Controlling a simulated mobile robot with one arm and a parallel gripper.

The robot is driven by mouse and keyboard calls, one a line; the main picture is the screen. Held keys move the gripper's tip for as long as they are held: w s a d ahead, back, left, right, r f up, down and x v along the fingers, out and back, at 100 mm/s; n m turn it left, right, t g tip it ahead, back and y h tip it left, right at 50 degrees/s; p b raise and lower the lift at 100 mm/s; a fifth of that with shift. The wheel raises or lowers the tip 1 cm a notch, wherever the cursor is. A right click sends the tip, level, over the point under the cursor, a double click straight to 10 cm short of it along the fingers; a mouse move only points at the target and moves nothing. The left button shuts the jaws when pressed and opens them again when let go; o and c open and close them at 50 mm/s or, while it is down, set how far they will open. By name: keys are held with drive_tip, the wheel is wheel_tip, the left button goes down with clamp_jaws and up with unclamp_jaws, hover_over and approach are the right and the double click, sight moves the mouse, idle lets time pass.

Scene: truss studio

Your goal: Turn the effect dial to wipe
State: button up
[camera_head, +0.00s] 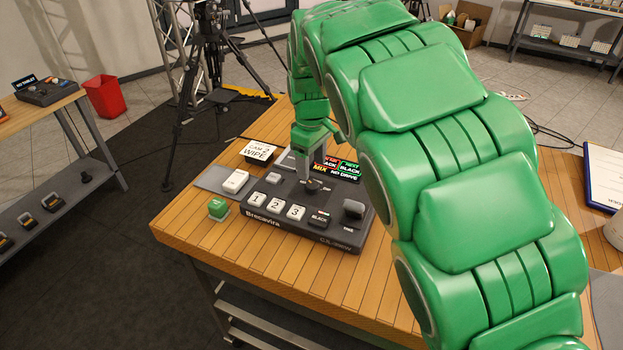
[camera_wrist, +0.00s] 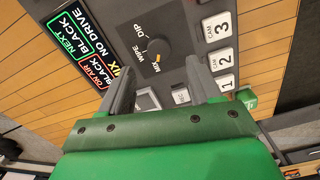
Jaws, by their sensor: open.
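The effect dial (camera_wrist: 159,46) is a dark round knob on the grey switcher console (camera_head: 300,225). Its orange pointer mark is at the MIX label, with WIPE and DIP printed further round it. In the head view the dial (camera_head: 316,186) is partly hidden by my gripper. My gripper (camera_wrist: 160,64) is open, its two grey fingers apart and nothing between them. In the wrist view the dial lies just beyond the fingertips, between their lines. In the head view my gripper (camera_head: 305,176) points down over the console close to the dial; contact cannot be told.
The console screen (camera_head: 338,170) shows ON AIR, NEXT BLACK, MIX and NO DRIVE. Numbered camera buttons (camera_head: 274,206) and a lever (camera_head: 353,209) flank the dial. A sign (camera_head: 258,151) reading WIPE stands behind left. A green button box (camera_head: 218,209) sits at the left.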

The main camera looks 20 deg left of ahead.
sight(312, 184)
wheel_tip(312, 184, down, 6)
drive_tip(key=shift+r, duration=0.1)
drive_tip(key=shift+c, duration=0.3)
drive_tip(key=c, duration=1)
drive_tip(key=shift+m, duration=0.3)
drive_tip(key=m, duration=0.5)
drive_tip(key=shift+w, duration=0.1)
drive_tip(key=m, duration=0.6)
